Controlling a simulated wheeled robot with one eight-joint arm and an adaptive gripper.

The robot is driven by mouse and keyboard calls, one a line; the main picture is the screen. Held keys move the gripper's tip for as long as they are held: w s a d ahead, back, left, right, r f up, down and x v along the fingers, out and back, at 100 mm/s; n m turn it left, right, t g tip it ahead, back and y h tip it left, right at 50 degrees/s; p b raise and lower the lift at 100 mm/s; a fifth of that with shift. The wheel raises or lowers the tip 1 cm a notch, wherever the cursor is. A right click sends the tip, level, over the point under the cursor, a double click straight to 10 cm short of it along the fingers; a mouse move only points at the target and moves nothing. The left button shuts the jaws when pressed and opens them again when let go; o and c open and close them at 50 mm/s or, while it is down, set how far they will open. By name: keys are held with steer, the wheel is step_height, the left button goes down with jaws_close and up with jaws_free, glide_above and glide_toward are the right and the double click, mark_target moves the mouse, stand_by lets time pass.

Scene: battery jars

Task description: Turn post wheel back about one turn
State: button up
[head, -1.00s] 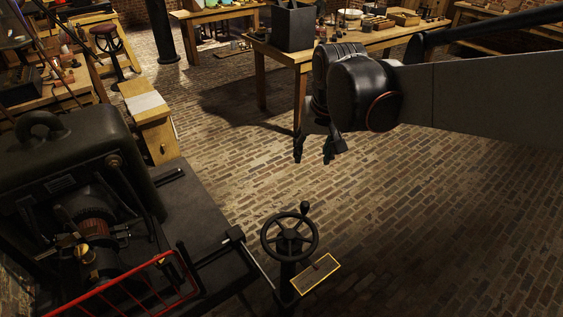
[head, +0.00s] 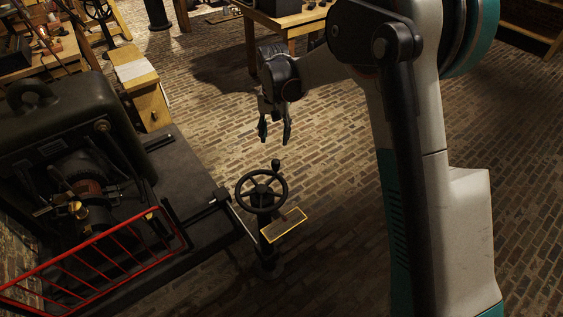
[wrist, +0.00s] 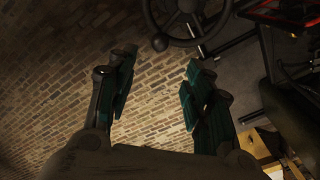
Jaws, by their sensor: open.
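The post wheel (head: 262,209) is a dark spoked handwheel on a dark post. Its knob (head: 276,163) stands up from the far edge of the rim. A brass-edged plate (head: 284,226) is fixed beside it. My gripper (head: 273,138) hangs above and just beyond the wheel in the head view, fingers pointing down, open and empty. In the wrist view the open fingers (wrist: 157,92) show brick floor between them. The wheel (wrist: 190,18) is at the top of that view, partly cut off, with its round knob (wrist: 160,42) towards the fingers. The gripper is apart from both.
A large dark machine (head: 60,130) on a dark base stands left of the wheel, with a red railing (head: 110,255) in front. A wooden cabinet (head: 146,98) stands behind it. A wooden table (head: 285,25) is at the back. The brick floor behind the wheel is clear.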

mark_target(275, 160)
step_height(275, 160, down, 14)
steer(key=b, duration=0.4)
steer(key=shift+r, duration=0.2)
steer(key=shift+c, duration=0.2)
jaws_close()
